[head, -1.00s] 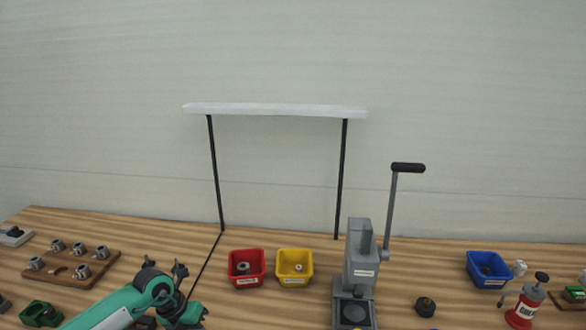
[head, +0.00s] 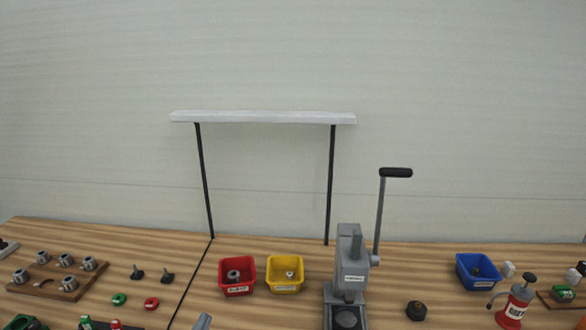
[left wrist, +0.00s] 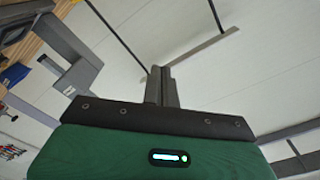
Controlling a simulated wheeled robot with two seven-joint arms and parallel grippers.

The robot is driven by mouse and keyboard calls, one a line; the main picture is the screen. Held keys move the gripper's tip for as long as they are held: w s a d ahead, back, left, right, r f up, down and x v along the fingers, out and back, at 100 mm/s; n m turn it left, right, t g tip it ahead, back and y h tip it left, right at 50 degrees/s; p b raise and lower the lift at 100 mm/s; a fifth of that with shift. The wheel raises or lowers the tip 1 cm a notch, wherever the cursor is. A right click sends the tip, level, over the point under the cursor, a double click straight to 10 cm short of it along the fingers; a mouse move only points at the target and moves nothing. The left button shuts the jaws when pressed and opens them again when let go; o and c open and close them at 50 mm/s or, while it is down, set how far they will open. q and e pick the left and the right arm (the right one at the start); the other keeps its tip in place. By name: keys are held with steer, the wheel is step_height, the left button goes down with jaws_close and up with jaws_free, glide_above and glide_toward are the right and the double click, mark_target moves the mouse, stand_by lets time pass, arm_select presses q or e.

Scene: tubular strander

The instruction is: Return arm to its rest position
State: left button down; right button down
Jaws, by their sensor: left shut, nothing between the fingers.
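My left gripper (left wrist: 162,87) shows in the left wrist view, its two dark fingers together with nothing between them. Its green housing fills the bottom of that view. In the head view only a small grey tip of the left gripper (head: 203,321) shows at the bottom edge, left of the grey lever press (head: 350,265). The rest of the left arm is out of the head view. My right gripper is not in view.
A wooden bench (head: 225,308) holds a red bin (head: 237,289), a yellow bin (head: 285,288) and a blue bin (head: 478,285). A wooden board (head: 92,283) with metal parts lies left. A red bottle (head: 514,310) stands right. A light bar on posts (head: 262,117) rises behind.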

arm_select(q)
steer(key=s+a+f+n+g+y, duration=0.4)
steer(key=s+a+f+n+g, duration=0.15)
steer(key=s+f, duration=0.35)
steer(key=s+f+n+g+h, duration=0.1)
steer(key=s+f+g, duration=0.15)
steer(key=s, duration=0.25)
steer(key=s+d+f+n+g, duration=0.1)
steer(key=s+f+g, duration=0.15)
steer(key=s, duration=0.35)
steer(key=s+f+n+g+h, duration=0.1)
steer(key=s+f+g, duration=0.1)
steer(key=s+g, duration=0.25)
step_height(320, 180, down, 34)
steer(key=s+r+g, duration=0.1)
steer(key=s, duration=0.2)
steer(key=s+a+f+g+b, duration=0.1)
steer(key=s+a+f, duration=0.1)
steer(key=s+f, duration=1.6)
steer(key=shift+a+f+m, duration=0.35)
steer(key=shift+m, duration=0.1)
